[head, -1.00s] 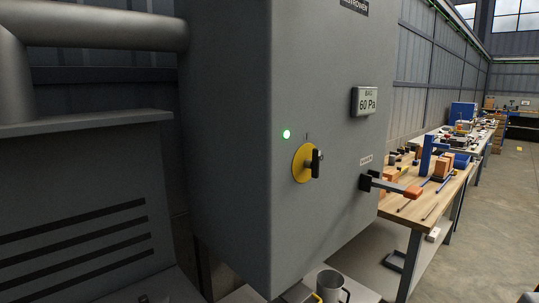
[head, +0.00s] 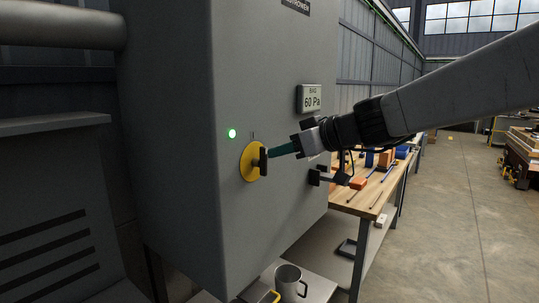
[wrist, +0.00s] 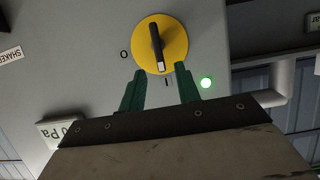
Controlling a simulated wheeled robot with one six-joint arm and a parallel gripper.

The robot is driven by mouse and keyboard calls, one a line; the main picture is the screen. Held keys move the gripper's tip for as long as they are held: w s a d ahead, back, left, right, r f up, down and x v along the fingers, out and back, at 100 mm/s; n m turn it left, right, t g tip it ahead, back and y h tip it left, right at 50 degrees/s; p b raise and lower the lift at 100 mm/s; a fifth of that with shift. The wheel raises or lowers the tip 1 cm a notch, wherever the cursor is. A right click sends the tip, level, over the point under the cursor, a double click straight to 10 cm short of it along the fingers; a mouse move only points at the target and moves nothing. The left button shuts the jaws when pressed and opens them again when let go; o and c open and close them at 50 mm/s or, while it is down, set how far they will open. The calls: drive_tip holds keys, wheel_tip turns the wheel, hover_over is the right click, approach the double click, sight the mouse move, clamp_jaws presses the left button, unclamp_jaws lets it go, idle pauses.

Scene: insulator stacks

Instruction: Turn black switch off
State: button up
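The black switch (head: 263,161) is a bar handle on a round yellow plate (head: 247,163) on the grey cabinet front. In the wrist view the black switch (wrist: 155,42) lines up with the "I" mark, and a "0" mark (wrist: 124,54) sits to the left. My gripper (head: 269,154) reaches in from the right, its green fingertips close to the switch. In the wrist view my gripper (wrist: 160,70) is open, with a fingertip either side of the handle's near end and gaps visible. I cannot tell whether either finger touches it.
A green lamp (head: 232,133) is lit beside the switch; it also shows in the wrist view (wrist: 207,82). A display (head: 310,98) reads 60 Pa. A lever (head: 318,178) sticks out below my arm. A metal mug (head: 288,281) stands below the cabinet. A workbench (head: 369,205) stands behind.

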sight(266, 155)
drive_tip(key=x, duration=0.5)
drive_tip(key=shift+f, duration=0.1)
drive_tip(key=shift+s, duration=0.1)
clamp_jaws()
drive_tip(key=shift+d, duration=0.1)
